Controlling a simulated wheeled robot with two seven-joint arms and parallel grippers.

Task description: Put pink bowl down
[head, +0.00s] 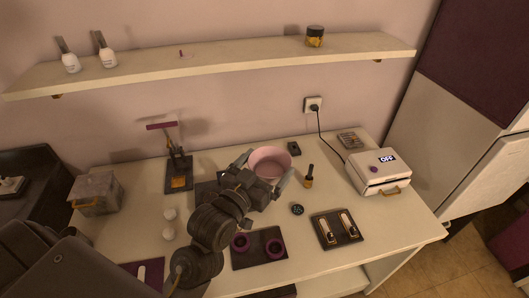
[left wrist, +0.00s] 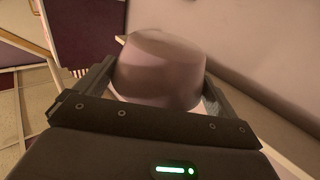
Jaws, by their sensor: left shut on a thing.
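The pink bowl (head: 270,161) is in the back middle of the white table in the head view. My left gripper (head: 264,169) reaches it from the front left, with its fingers on either side of the bowl. In the left wrist view the bowl (left wrist: 160,72) fills the space between the two fingers of the left gripper (left wrist: 155,90), which is shut on it. I cannot tell whether the bowl's base touches the table. My right gripper is not in view.
Right of the bowl stand a dark bottle (head: 309,176) and a white box marked OFF (head: 374,171). A dark tray with two purple rings (head: 259,248) and another dark tray (head: 336,229) lie in front. A shelf (head: 220,62) runs above.

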